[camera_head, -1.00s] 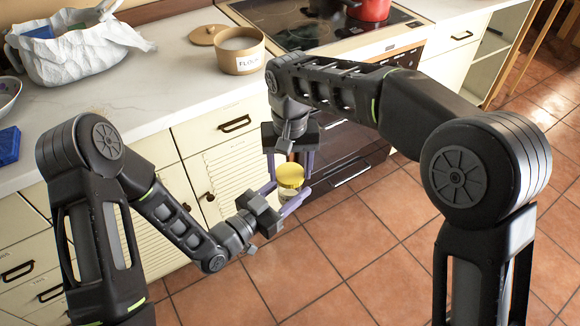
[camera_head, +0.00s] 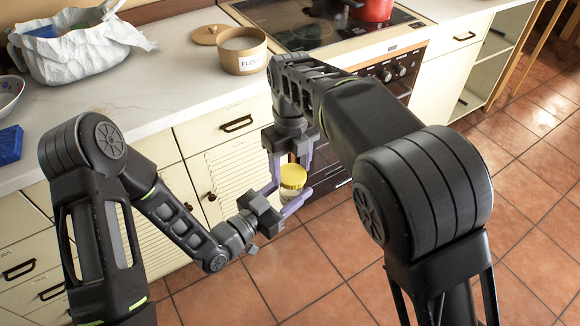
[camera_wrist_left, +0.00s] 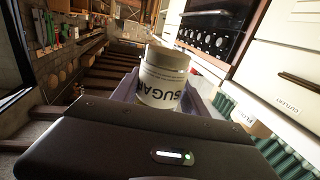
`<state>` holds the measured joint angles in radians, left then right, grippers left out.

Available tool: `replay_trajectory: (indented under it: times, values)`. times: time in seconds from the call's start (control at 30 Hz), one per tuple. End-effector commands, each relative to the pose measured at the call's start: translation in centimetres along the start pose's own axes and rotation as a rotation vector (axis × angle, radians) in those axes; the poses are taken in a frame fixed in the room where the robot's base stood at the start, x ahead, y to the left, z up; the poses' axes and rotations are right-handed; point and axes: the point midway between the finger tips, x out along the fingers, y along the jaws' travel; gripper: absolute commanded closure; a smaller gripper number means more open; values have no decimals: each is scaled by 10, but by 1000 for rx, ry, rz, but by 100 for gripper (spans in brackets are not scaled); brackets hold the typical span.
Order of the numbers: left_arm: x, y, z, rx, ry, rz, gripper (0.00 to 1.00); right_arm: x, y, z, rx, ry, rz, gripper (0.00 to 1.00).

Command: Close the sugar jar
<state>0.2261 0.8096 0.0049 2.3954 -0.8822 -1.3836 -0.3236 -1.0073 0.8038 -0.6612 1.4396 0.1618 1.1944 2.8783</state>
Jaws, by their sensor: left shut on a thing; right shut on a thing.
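The sugar jar (camera_head: 288,193) is a small pale jar held upright in front of the cabinets, above the floor. My left gripper (camera_head: 286,200) is shut on its body from the side. In the left wrist view the jar (camera_wrist_left: 164,82) sits between the fingers with its "SUGAR" label showing upside down. My right gripper (camera_head: 291,170) points down from above and is shut on the lid. Whether the lid is fully seated cannot be told.
The counter (camera_head: 140,75) behind holds an open flour canister (camera_head: 240,62), its wooden lid (camera_head: 209,35), a cloth-lined basket (camera_head: 85,62) and a blue item (camera_head: 9,145). The stove (camera_head: 310,25) carries a red pot (camera_head: 371,9). The tiled floor (camera_head: 325,265) is clear.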

Motion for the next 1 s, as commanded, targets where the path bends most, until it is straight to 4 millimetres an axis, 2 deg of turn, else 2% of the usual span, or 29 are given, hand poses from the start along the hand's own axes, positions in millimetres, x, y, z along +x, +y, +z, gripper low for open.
replay_trajectory:
  times: [0.1, 0.3, 0.53, 0.57, 0.83, 1.0]
  values:
    - [0, 0, -1, 1, 3, 0, 100, 7, 0, -3, 231, 21, -11, 78]
    - [1, -2, -3, 3, 10, -3, 100, 12, -5, -9, 481, 40, -13, 77]
    - [1, -3, -4, 4, 12, -6, 100, 8, -6, -7, 524, 25, -2, 78]
    - [1, -3, -4, 4, 12, -6, 100, 8, -6, -7, 523, 25, -2, 39]
    - [0, -2, -2, 2, 7, -4, 100, 7, -6, -6, 520, 22, -2, 16]
    - [0, -1, -2, 2, 5, -2, 100, 7, -5, -6, 518, 20, -1, 16]
